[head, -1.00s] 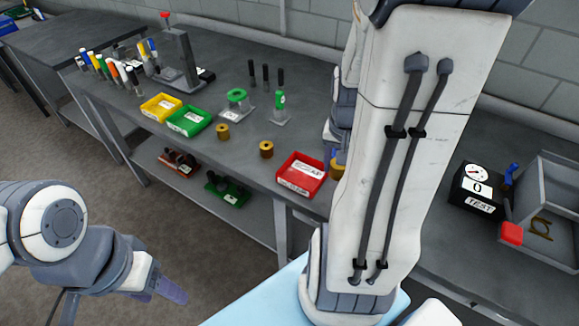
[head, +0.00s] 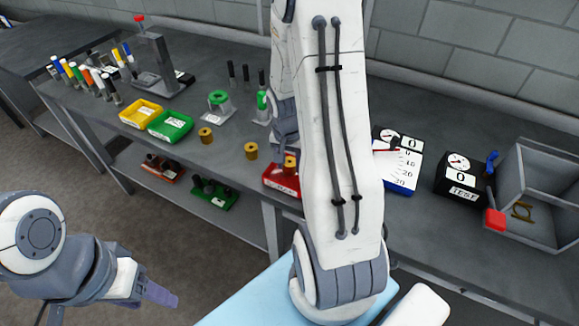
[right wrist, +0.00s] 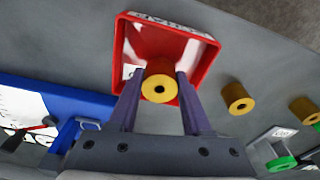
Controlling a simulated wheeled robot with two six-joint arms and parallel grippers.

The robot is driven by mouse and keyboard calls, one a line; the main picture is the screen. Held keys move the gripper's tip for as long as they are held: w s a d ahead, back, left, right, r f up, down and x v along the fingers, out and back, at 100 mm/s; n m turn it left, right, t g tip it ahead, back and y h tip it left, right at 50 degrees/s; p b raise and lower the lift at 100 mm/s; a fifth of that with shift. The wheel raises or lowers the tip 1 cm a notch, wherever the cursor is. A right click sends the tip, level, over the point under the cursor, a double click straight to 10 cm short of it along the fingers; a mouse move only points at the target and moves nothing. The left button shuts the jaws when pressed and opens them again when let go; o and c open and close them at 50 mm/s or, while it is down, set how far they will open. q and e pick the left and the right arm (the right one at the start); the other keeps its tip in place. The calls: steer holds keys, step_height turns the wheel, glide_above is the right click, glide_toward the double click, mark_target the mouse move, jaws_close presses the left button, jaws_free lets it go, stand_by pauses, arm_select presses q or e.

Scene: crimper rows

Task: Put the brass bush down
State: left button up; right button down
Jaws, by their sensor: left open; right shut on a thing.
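A brass bush (right wrist: 159,87) sits between the fingertips of my right gripper (right wrist: 158,95), which is shut on it. In the head view the held bush (head: 290,163) is over the red tray (head: 271,178), partly hidden by my right arm. In the right wrist view the red tray (right wrist: 207,58) lies behind the bush and looks empty apart from a white label. I cannot tell how high the bush is above its floor. Two other brass bushes (head: 206,135) (head: 251,151) stand on the bench. My left gripper (head: 160,296) is open and empty, off the bench at lower left.
A yellow tray (head: 141,112) and a green tray (head: 170,126) stand left of the bushes. A green-topped stand (head: 218,99) is behind them. A blue board with a dial (head: 400,165), a black TEST box (head: 460,180) and a grey bin (head: 545,190) are to the right.

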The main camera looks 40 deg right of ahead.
mark_target(288, 166)
steer(key=shift+f, duration=0.95)
steer(key=shift+f, duration=0.15)
steer(key=shift+c, duration=1.7)
jaws_free()
steer(key=r, duration=0.8)
steer(key=s+a+r, duration=0.1)
steer(key=r, duration=0.3)
steer(key=shift+a+r, duration=0.1)
steer(key=shift+r, duration=0.05)
